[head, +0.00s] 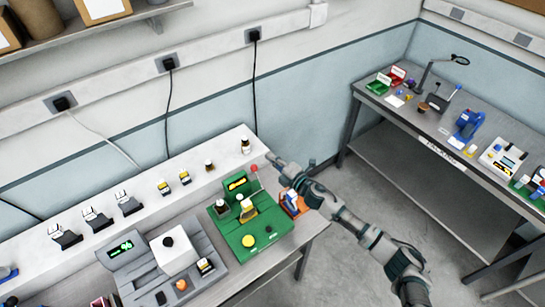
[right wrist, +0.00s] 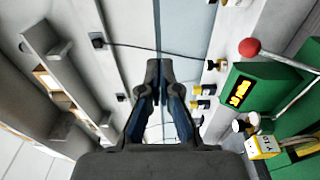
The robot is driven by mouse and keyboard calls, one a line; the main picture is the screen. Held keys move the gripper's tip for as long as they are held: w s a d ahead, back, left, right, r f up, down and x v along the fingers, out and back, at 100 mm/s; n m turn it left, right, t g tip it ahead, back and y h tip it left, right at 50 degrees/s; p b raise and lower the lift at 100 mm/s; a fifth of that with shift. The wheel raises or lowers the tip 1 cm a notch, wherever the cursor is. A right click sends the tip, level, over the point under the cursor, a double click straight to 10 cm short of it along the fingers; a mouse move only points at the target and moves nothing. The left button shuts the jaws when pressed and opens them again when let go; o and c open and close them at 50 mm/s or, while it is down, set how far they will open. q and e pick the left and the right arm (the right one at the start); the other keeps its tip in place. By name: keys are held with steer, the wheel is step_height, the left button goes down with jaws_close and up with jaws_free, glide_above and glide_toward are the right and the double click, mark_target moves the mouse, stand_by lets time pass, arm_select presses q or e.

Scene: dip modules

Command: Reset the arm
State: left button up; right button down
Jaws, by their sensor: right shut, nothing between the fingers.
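My right arm (head: 375,240) reaches in from the lower right in the head view. Its gripper (head: 274,160) is above the back right of the bench, near the green device. In the right wrist view the fingers (right wrist: 160,68) are together with nothing between them. The gripper touches no object that I can make out. My left gripper is not in view.
A green device (head: 272,222) with a red ball (head: 254,168) on a rod stands close to my right gripper; the ball (right wrist: 249,47) also shows in the right wrist view. Bottles and small modules line the white ledge (head: 130,185). A second bench (head: 420,130) stands right.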

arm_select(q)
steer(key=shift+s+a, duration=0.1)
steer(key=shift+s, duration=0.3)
